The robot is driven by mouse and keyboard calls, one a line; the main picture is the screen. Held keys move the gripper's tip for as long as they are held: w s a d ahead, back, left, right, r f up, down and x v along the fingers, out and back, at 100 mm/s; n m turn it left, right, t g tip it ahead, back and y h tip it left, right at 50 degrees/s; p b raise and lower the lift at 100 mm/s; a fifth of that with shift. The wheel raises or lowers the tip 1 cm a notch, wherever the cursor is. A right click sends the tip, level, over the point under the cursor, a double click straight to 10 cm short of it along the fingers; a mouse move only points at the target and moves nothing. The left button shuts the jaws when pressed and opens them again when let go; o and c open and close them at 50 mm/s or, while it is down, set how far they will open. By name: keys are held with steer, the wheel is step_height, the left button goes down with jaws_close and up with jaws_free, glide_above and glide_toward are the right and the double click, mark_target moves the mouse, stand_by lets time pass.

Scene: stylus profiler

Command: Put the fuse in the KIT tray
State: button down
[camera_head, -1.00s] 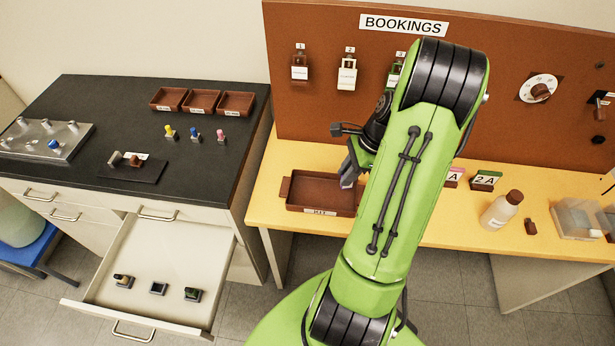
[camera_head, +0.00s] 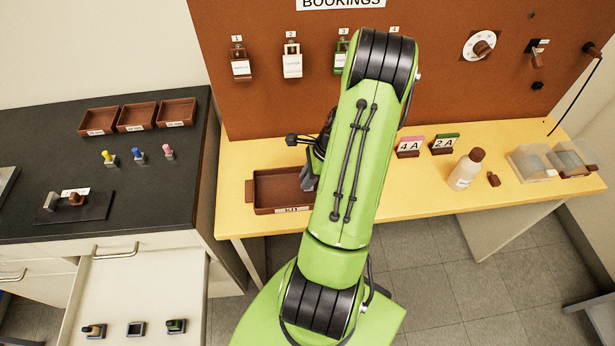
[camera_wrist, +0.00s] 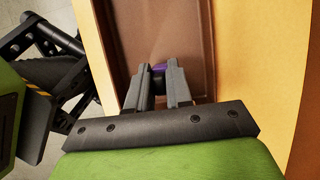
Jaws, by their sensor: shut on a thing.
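The KIT tray (camera_head: 268,196) is a shallow brown tray at the left end of the yellow bench; its brown floor also shows in the wrist view (camera_wrist: 182,30). My gripper (camera_head: 308,180) points down over the right part of the tray. In the wrist view my gripper (camera_wrist: 158,75) is shut on a small purple thing (camera_wrist: 158,69), apparently the fuse. Most of it is hidden between the fingers. I cannot tell whether it touches the tray floor. In the head view my arm and fingers hide it.
Cards marked 4A (camera_head: 410,147) and 2A (camera_head: 445,144), a bottle (camera_head: 466,169) and clear-lidded boxes (camera_head: 555,161) stand to the right on the bench. A brown BOOKINGS board (camera_head: 250,100) rises behind. An open drawer (camera_head: 140,285) is at lower left.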

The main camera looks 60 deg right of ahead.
steer(key=shift+f, duration=0.2)
steer(key=c, duration=1)
jaws_free()
steer(key=shift+c, duration=0.2)
steer(key=shift+r, duration=0.1)
steer(key=p+v, duration=0.3)
steer(key=v, duration=0.9)
steer(key=w+a+r+n+h, duration=0.1)
steer(key=w+a+r+n, duration=0.1)
steer(key=a+r+n, duration=0.3)
steer(key=w+a+r+n+g+h, duration=0.1)
steer(key=w+a+r+n, duration=0.25)
steer(key=a, duration=0.25)
steer(key=w+a+r+n+h, duration=0.1)
steer(key=w+a+r+n, duration=0.1)
steer(key=a+r+n, duration=0.3)
steer(key=s+a+r+n+t, duration=0.3)
steer(key=s+a+n, duration=0.6)
steer(key=a+n, duration=0.5)
steer(key=shift+r, duration=0.75)
